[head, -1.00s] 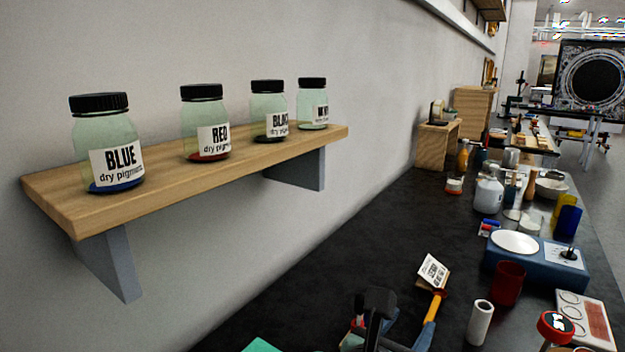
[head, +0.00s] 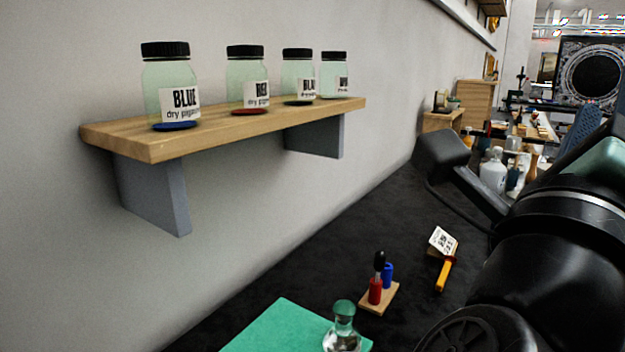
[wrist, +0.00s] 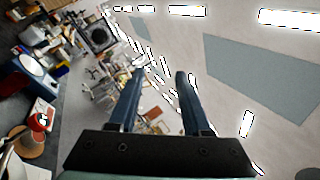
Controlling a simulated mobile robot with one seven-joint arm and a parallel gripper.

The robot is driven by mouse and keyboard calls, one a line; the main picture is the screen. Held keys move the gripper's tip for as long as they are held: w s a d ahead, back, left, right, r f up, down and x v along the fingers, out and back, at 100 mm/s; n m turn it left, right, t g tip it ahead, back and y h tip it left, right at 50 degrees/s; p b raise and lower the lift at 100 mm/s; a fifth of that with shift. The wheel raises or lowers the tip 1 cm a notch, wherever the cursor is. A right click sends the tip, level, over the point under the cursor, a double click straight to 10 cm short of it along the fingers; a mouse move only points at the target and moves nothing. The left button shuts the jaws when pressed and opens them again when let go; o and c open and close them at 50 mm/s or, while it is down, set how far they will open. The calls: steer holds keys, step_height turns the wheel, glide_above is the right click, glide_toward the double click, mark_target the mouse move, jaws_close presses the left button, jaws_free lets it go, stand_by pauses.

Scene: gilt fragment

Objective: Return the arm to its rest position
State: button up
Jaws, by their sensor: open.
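My arm (head: 520,250) fills the right side of the head view as large black links, raised over the dark bench. In the wrist view my gripper (wrist: 159,78) shows two blue fingers standing well apart with nothing between them. It faces out over the room, with ceiling lights and the far floor beyond the fingers. My arm hides much of the right part of the bench in the head view.
A wooden shelf (head: 140,142) on the wall bears several pigment jars. On the bench (head: 345,235) are a green mat (head: 275,330), a glass stopper bottle (head: 343,330), a small stand with red and blue bottles (head: 376,290) and a labelled brush (head: 444,260).

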steer(key=s+a+r+n+t+b, duration=0.25)
steer(key=a+r+n+t, duration=0.2)
steer(key=n, duration=0.25)
steer(key=a+f+n+t+y+b, duration=0.1)
steer(key=a+f+n+t+y, duration=0.25)
steer(key=a+n+y, duration=0.75)
steer(key=a+f+n+t+y+b, duration=0.2)
steer(key=a+n+t+y, duration=0.3)
steer(key=n, duration=1)
step_height(320, 180, up, 26)
steer(key=a+g+y+p, duration=0.1)
steer(key=p, duration=2.5)
steer(key=shift+s+a, duration=0.35)
steer(key=shift+f, duration=0.1)
